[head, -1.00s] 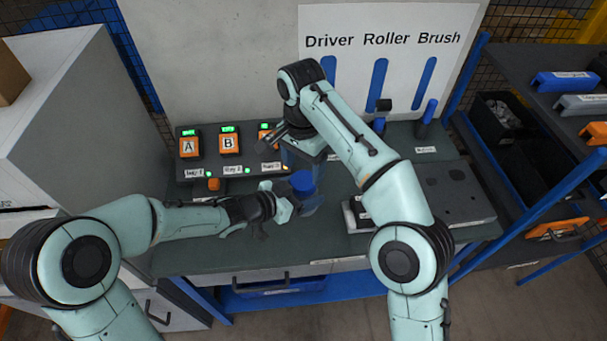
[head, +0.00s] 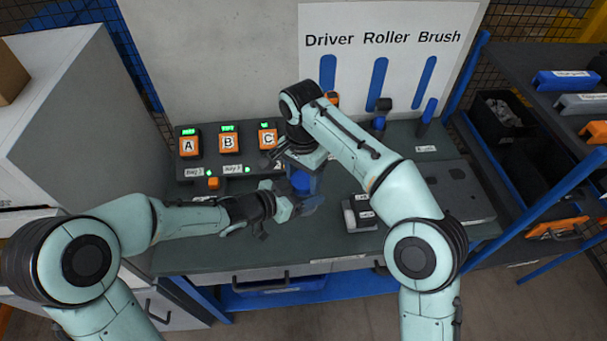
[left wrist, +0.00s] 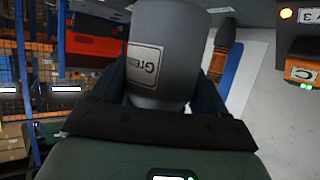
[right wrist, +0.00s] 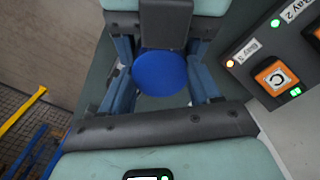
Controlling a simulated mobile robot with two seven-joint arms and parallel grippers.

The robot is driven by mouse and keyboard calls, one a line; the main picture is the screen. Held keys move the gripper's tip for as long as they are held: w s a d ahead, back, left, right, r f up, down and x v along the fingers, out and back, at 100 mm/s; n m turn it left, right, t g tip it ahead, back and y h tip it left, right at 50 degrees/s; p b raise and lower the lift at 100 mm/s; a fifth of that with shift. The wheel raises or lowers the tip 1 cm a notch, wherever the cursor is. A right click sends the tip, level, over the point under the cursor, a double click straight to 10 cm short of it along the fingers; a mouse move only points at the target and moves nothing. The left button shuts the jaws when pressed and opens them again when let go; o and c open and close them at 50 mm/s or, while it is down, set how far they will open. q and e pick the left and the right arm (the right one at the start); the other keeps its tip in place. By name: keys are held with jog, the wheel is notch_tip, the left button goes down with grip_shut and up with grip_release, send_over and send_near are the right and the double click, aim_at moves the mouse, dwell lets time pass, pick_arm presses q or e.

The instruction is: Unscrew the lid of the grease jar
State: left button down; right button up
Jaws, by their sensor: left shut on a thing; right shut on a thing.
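The grease jar is a grey cylinder (left wrist: 170,45) with a "Gre…" label, upside down in the left wrist view. My left gripper (head: 287,207) is shut on the jar's body from the left and holds it above the bench. The round blue lid (right wrist: 161,72) is on top of the jar and also shows in the head view (head: 300,181). My right gripper (right wrist: 163,85) reaches down from above, shut on the lid with a finger on each side. The jar is mostly hidden by the grippers in the head view.
The dark green bench (head: 230,250) has a charger rack with orange units A (head: 189,146), B (head: 228,142) and C (head: 268,139) at the back left. A grey-and-white block (head: 358,214) lies right of the jar. A dark grey case (head: 455,190) is further right. The bench front is clear.

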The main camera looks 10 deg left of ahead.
jog(key=n, duration=0.3)
jog(key=o, duration=1.2)
jog(key=shift+c, duration=0.2)
notch_tip(320, 180, up, 4)
jog(key=shift+r, duration=0.15)
